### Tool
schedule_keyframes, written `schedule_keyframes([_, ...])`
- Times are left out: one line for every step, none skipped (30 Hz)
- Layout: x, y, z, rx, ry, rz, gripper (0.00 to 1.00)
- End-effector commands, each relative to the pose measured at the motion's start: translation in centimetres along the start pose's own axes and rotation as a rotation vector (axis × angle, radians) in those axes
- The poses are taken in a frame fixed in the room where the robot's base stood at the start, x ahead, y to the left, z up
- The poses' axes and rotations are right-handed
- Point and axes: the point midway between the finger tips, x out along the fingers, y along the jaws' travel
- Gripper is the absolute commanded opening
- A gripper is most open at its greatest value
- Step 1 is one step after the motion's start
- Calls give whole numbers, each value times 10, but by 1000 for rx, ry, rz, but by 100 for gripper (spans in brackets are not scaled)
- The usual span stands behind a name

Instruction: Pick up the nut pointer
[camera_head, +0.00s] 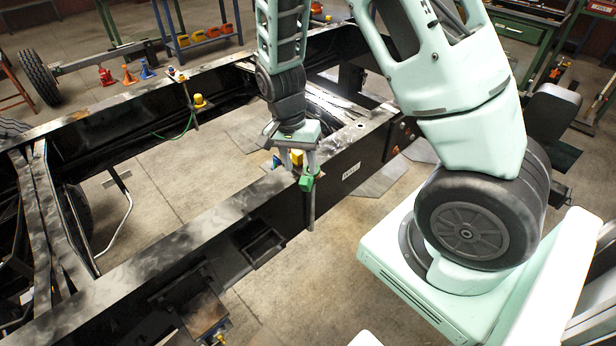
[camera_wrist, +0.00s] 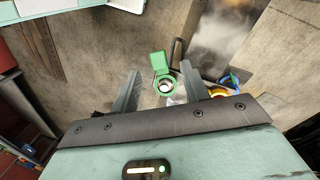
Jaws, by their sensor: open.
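A small green clamp-like part (camera_head: 307,182), which looks like the nut pointer, is at the outer side of the near black chassis rail (camera_head: 215,208). A grey rod hangs below it. In the wrist view the green part (camera_wrist: 160,62) has a flat block and a ring around a pale round end. My gripper (camera_wrist: 160,84) is open, with one finger on each side of the ring; I cannot tell whether they touch it. In the head view my gripper (camera_head: 303,163) points down at the rail top, partly hiding a yellow part (camera_head: 297,157).
A blue part (camera_wrist: 232,78) and a yellow ring (camera_wrist: 219,93) lie just right of the right finger. Brackets (camera_head: 259,247) stick out from the near rail. Floor shows between the rails.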

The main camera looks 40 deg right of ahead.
Motion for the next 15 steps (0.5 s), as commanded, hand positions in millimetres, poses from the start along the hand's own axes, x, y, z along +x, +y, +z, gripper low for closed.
schedule_keyframes([3, 1, 0, 1, -2, 2, 45])
schedule_keyframes([4, 1, 0, 1, -1, 2, 45])
schedule_keyframes([6, 1, 0, 1, -1, 1, 45])
schedule_keyframes([7, 1, 0, 1, -1, 1, 45])
schedule_keyframes([8, 1, 0, 2, -1, 1, 45])
schedule_keyframes([11, 2, 0, 1, -2, 3, 45])
schedule_keyframes([13, 2, -1, 1, -3, 3, 45])
schedule_keyframes([16, 2, -1, 1, -3, 3, 45])
schedule_keyframes([21, 3, -2, 3, -4, 5, 45])
schedule_keyframes([25, 3, -3, 3, -3, 4, 45])
schedule_keyframes([29, 4, -3, 2, -4, 5, 45])
schedule_keyframes([34, 4, -3, 2, -4, 4, 45])
schedule_keyframes([38, 4, -4, 2, -4, 4, 45])
schedule_keyframes([42, 3, -4, 2, -3, 3, 45])
schedule_keyframes([46, 3, -4, 1, -3, 4, 45])
